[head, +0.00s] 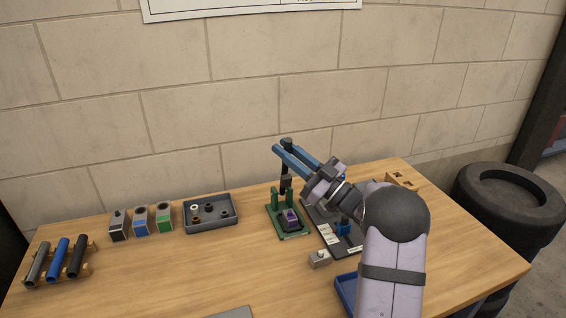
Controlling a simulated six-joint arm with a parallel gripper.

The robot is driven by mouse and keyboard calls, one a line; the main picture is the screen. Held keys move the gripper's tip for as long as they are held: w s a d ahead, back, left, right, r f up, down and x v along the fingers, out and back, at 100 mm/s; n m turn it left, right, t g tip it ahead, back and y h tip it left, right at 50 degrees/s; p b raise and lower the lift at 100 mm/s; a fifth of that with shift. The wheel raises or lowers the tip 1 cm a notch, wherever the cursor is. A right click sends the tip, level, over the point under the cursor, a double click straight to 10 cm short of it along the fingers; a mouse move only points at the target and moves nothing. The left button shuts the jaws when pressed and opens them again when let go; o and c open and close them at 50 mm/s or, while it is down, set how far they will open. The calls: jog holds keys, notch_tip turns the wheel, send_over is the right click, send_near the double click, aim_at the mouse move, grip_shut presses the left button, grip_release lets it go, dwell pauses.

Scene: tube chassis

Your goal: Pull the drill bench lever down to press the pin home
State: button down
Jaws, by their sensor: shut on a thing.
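The drill bench has a green base (299,235) with green posts, standing on the table left of my arm. Its dark upright ram (286,178) stands above a purple block (292,217) on the base. The blue lever (290,160) starts at the top of the bench and slopes down to the right. My gripper (319,181) is shut on the lever near its right end. The jaws and wrist hide that end. The pin is too small to tell apart here.
A dark board (349,249) lies right of the bench, partly behind my arm. A small grey block (319,259) and a blue tray (345,292) are in front. A grey tray of small parts (226,226), several coloured blocks and a tube rack stand left. The wall is close behind.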

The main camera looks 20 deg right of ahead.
jog(key=s+n+y+b, duration=0.1)
jog(key=b, duration=0.2)
jog(key=s+f+n+y+b, duration=0.1)
jog(key=s+b, duration=0.1)
jog(key=s+f+n+y+b, duration=0.1)
jog(key=y+b, duration=0.1)
jog(key=b, duration=0.1)
jog(key=shift+s+n+b, duration=0.25)
jog(key=shift+n+b, duration=0.05)
jog(key=c, duration=1.6)
grip_release()
jog(key=shift+c, duration=0.2)
jog(key=shift+r, duration=0.15)
notch_tip(320, 180, up, 10)
